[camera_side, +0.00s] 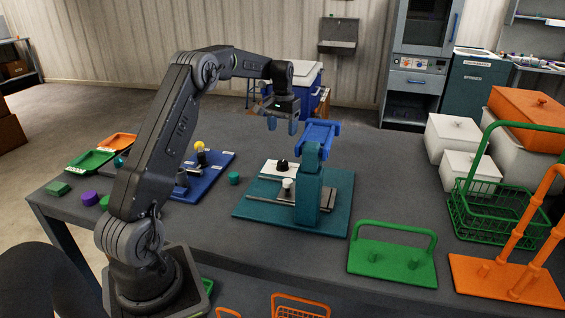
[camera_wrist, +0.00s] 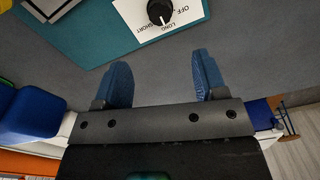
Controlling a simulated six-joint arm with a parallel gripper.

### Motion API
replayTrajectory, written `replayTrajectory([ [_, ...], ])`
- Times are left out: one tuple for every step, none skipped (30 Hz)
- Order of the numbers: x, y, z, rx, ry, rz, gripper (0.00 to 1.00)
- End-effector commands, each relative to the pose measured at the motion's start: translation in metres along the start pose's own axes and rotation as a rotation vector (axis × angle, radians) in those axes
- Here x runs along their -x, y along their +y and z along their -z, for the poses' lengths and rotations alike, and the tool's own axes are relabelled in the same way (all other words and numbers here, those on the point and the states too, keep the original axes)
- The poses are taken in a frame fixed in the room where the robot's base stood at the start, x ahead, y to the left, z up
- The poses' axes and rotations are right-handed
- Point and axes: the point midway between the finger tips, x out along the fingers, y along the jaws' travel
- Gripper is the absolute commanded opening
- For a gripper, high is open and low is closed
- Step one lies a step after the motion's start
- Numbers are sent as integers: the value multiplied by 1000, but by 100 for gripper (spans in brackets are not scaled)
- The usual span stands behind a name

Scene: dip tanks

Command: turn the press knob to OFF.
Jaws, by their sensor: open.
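The black press knob (camera_side: 282,163) sits on a white label plate (camera_side: 270,172) at the back of the teal press base (camera_side: 262,207). In the wrist view the knob (camera_wrist: 160,11) is at the top edge, partly cut off, with OFF, LONG and SHORT printed around it. Its white mark seems to point toward LONG. My gripper (camera_side: 282,126) is open and empty, above the knob and apart from it. In the wrist view the blue fingers (camera_wrist: 161,64) are spread below the knob, pointing toward it.
The teal press column (camera_side: 308,190) with its blue head (camera_side: 319,134) stands just right of the knob. A blue board (camera_side: 213,180) with a yellow-topped part is to the left, with a small teal cylinder (camera_side: 234,178) between. A green handled plate (camera_side: 392,262) lies front right.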

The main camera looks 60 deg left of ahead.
Motion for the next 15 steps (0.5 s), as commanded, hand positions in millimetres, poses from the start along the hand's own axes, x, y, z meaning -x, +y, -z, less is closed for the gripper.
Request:
replayTrajectory([
  [-7,0,0,0,-3,0,65],
  [-12,0,0,0,-3,0,65],
  [-18,0,-1,0,-4,0,65],
  [-24,0,-1,0,-5,-1,65],
  [-31,0,-1,0,-6,-1,65],
  [-39,0,-1,0,-5,-1,65],
  [-45,0,-1,0,-6,-1,65],
  [-52,0,-1,0,-5,-1,65],
  [-60,0,-1,0,-5,-1,65],
  [-66,0,-1,0,-5,-1,65],
  [-72,0,-1,0,-5,-1,65],
  [-80,0,-1,0,-5,-1,65],
  [-86,0,-1,0,-5,-1,65],
  [-92,0,-1,0,-4,-1,65],
  [-98,0,-1,0,-4,-1,65],
])
